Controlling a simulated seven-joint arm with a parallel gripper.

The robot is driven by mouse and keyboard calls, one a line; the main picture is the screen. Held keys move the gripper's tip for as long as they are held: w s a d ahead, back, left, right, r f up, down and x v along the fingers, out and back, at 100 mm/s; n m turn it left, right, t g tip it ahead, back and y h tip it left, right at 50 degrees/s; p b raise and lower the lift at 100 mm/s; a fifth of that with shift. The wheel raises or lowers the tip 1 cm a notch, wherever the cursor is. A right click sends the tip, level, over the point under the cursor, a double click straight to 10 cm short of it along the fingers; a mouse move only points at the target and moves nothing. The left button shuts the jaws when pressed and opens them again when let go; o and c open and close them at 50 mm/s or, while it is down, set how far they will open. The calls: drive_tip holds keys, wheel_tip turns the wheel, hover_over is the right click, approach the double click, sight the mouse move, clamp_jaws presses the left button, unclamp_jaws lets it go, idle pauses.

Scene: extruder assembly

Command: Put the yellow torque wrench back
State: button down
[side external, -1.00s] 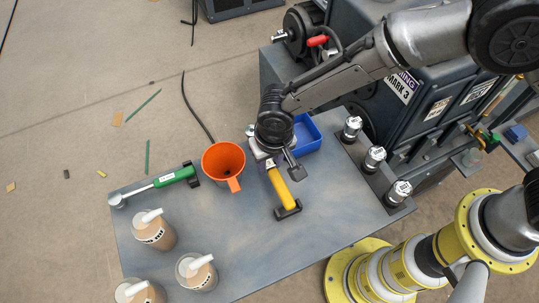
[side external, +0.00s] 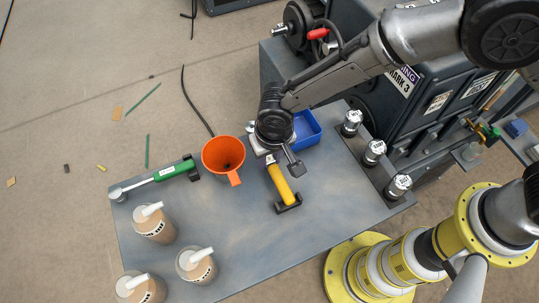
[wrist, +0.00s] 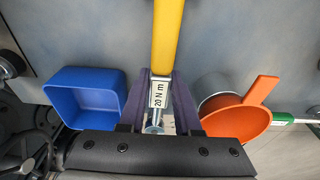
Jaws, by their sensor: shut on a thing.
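The yellow torque wrench (side external: 280,184) lies low over the grey table, its handle end at a black holder (side external: 288,204). Whether the handle is fully seated there I cannot tell. My gripper (side external: 269,159) is at the wrench's other end, close to the table. In the wrist view, my gripper (wrist: 162,105) is shut on the wrench's metal neck, around the "20 N m" label. The yellow handle (wrist: 168,35) runs out to the top of that view. My gripper and wrist partly hide the wrench head in the side view.
An orange funnel-like cup (side external: 223,157) stands left of my gripper, and a blue bin (side external: 306,132) right behind it. A green wrench (side external: 176,171) lies farther left. Several pump bottles (side external: 196,264) stand front left; silver-topped cylinders (side external: 373,152) line the right. The front middle is clear.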

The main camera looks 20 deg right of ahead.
drive_tip(key=shift+f, duration=0.7)
drive_tip(key=c, duration=0.5)
unclamp_jaws()
